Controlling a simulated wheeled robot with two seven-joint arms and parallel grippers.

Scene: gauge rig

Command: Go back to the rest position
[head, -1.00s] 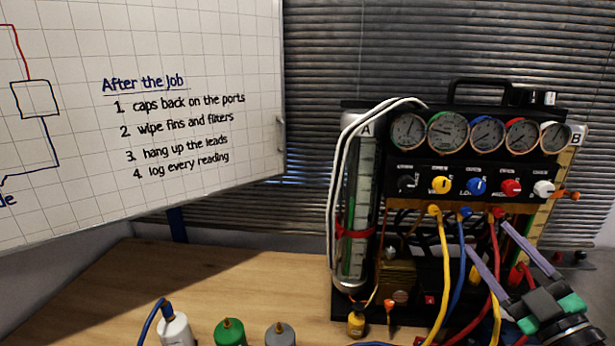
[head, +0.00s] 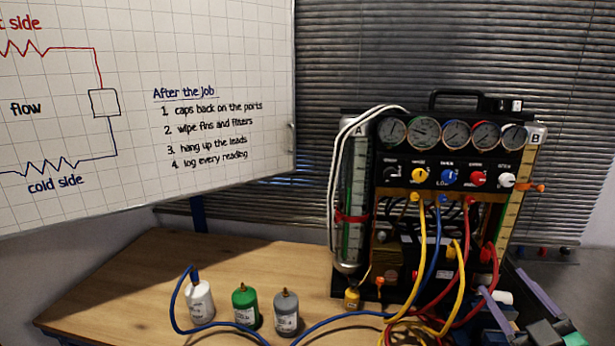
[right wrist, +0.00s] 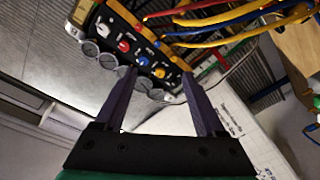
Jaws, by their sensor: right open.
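My right gripper (head: 500,281) is at the lower right of the head view, beside the lower right of the gauge rig (head: 447,179). Its two purple-grey fingers are spread. In the right wrist view the gripper (right wrist: 159,72) shows nothing held between its fingers, and the tilted rig with its gauges and knobs lies beyond the fingertips. A small white piece (head: 501,297) shows between the fingers in the head view; I cannot tell what it belongs to. My left gripper is not in view.
Yellow, blue and red hoses (head: 421,250) hang from the rig close to the gripper. A white bottle (head: 200,303), a green bottle (head: 245,307) and a grey bottle (head: 286,315) stand on the wooden table (head: 130,275). A whiteboard (head: 230,60) is behind at left.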

